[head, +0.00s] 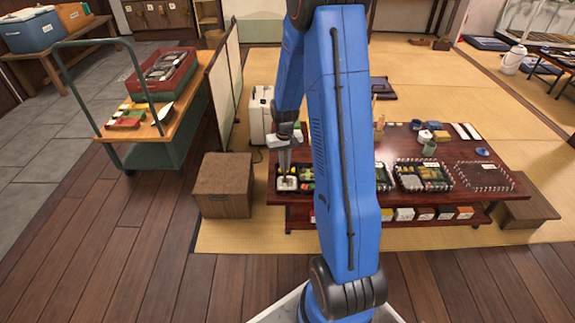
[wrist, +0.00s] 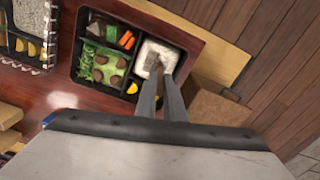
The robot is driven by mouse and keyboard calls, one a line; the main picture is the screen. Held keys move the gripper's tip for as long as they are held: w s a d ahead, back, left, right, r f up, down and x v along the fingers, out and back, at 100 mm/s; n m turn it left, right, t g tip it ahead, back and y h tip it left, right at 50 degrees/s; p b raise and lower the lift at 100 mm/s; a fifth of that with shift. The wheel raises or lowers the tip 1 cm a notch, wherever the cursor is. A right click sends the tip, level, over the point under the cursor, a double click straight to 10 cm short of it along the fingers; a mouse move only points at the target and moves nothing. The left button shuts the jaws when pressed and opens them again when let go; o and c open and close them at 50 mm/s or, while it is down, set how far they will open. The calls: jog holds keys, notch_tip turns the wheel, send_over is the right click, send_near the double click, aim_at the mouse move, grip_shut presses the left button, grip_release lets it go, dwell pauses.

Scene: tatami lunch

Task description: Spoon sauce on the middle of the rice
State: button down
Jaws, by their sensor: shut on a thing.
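The white rice (wrist: 155,50) fills the corner compartment of a black lunch box (wrist: 84,72) in the wrist view. The rice also shows in the head view (head: 284,186), at the table's left end. My gripper (head: 286,168) points down over it. In the wrist view, the fingers of my gripper (wrist: 161,82) are close together and shut on a thin greyish thing, probably the spoon (wrist: 155,72), whose end is over the rice. Its bowl and any sauce on it are too small to tell. Beside the rice are greens, brown pieces, orange sticks and yellow slices.
The low dark red table (head: 450,190) holds more lunch boxes (head: 420,175), cups and a green mug (head: 429,148). A wooden box (head: 222,185) stands left of the table. A green cart (head: 150,130) with a red crate (head: 165,75) is farther left. My blue arm hides the table's middle.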

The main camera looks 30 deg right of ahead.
jog(key=shift+w+a, duration=0.15)
jog(key=shift+a, duration=0.1)
jog(key=shift+w+a+f, duration=0.1)
jog(key=shift+w+a, duration=0.4)
jog(key=shift+a, duration=0.2)
dwell(0.3)
jog(key=shift+w+d, duration=0.25)
jog(key=shift+w, duration=0.15)
dwell(0.7)
dwell(0.3)
jog(key=shift+s+d, duration=0.6)
jog(key=shift+d, duration=0.3)
jog(key=shift+s+d, duration=0.1)
jog(key=shift+s+d, duration=0.55)
jog(key=shift+d, duration=0.25)
jog(key=shift+s+d, duration=0.1)
jog(key=shift+d, duration=0.05)
